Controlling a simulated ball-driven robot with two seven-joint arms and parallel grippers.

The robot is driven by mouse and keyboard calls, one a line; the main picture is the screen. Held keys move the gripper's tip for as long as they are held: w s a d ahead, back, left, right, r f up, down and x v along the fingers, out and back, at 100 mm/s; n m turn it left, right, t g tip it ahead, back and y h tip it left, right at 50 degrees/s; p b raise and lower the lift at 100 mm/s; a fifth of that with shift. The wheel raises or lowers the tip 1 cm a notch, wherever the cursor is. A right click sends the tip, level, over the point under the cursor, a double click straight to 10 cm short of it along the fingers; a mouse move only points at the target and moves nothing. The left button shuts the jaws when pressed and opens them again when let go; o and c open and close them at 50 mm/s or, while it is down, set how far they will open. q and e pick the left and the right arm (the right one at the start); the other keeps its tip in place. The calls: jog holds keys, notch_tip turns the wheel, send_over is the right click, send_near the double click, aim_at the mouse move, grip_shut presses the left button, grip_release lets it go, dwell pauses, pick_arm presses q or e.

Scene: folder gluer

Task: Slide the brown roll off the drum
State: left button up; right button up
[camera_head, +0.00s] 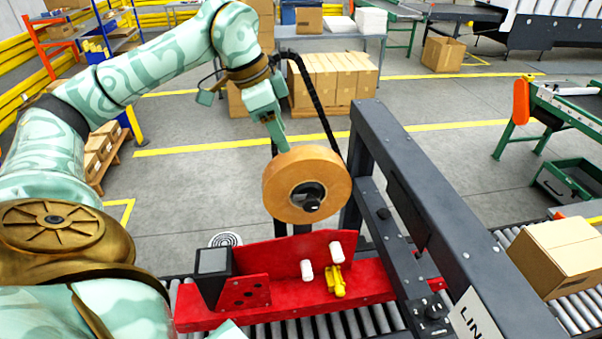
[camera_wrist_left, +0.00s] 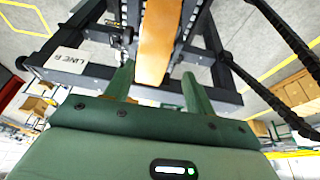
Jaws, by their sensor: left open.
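The brown roll (camera_head: 283,181) is a thick tape ring hanging upright on the dark drum (camera_head: 312,203) of the taping machine. My left gripper (camera_head: 283,149) points down at the roll's upper rim, from the far side of the roll in the head view. In the left wrist view the roll's brown edge (camera_wrist_left: 158,42) lies between the two spread green fingers (camera_wrist_left: 157,78), with a gap showing on each side. The left gripper is open. The head view shows only part of its fingers.
A dark machine frame (camera_head: 410,200) stands close to the right of the roll. A red plate (camera_head: 290,285) with white rollers and a yellow part lies below it, over a roller conveyor. A carton (camera_head: 560,255) sits at the right. Open floor lies behind.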

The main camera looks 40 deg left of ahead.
aim_at(290, 155)
pick_arm(q)
jog(key=shift+s+d+f+b, duration=0.45)
jog(key=shift+d+f+b, duration=0.1)
jog(key=shift+d+f, duration=0.2)
jog(key=shift+w+a+f+b, duration=0.2)
jog(key=shift+w+f+b, duration=0.1)
jog(key=shift+w+f, duration=0.45)
jog(key=shift+f, duration=0.25)
jog(key=shift+d+f+b, duration=0.15)
jog(key=shift+f+b, duration=0.05)
jog(key=shift+b, duration=0.15)
jog(key=shift+d+f+b, duration=0.3)
jog(key=shift+f+b, duration=0.05)
jog(key=shift+f, duration=0.1)
jog(key=shift+a+b+x, duration=0.2)
jog(key=shift+b+x, duration=0.3)
jog(key=shift+x, duration=0.45)
jog(key=shift+w+d, duration=0.1)
pick_arm(e)
jog(key=f, duration=0.3)
jog(key=d+f, duration=0.1)
jog(key=shift+s+f, duration=0.25)
jog(key=shift+s, duration=0.15)
